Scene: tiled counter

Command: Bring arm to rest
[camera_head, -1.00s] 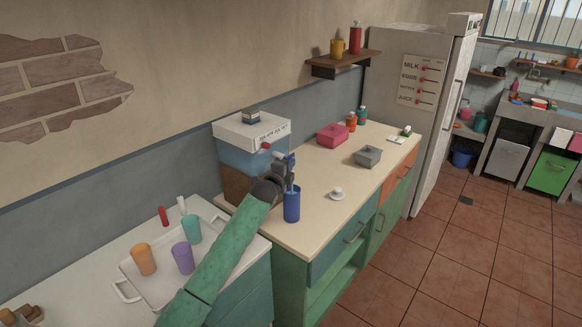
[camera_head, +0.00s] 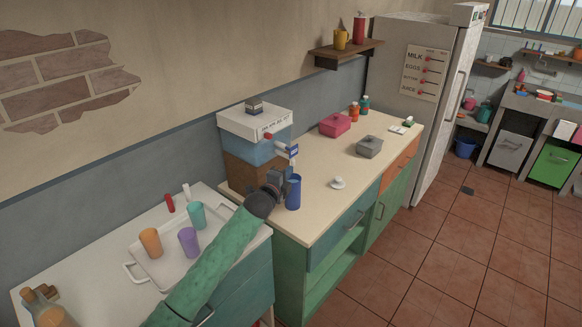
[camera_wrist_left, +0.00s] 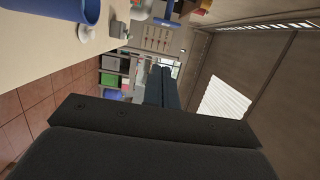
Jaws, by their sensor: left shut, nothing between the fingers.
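My left arm, in a green sleeve, reaches in from the bottom of the head view. Its dark gripper (camera_head: 279,176) is shut and empty, just left of a tall blue cup (camera_head: 293,194) and in front of the drink dispenser (camera_head: 254,150). From this view I cannot tell whether the gripper touches the cup. In the left wrist view the closed fingers (camera_wrist_left: 166,85) point away from the camera, and the blue cup (camera_wrist_left: 78,10) shows at the top left, apart from the fingers. The cup stands upright on the cream counter. My right gripper is not in view.
A white tray (camera_head: 152,275) with orange, purple and teal cups lies on the left counter. A white lidded item (camera_head: 338,183), a grey box (camera_head: 369,146) and a pink box (camera_head: 335,124) stand on the cream counter (camera_head: 320,215). A fridge (camera_head: 405,100) stands beyond.

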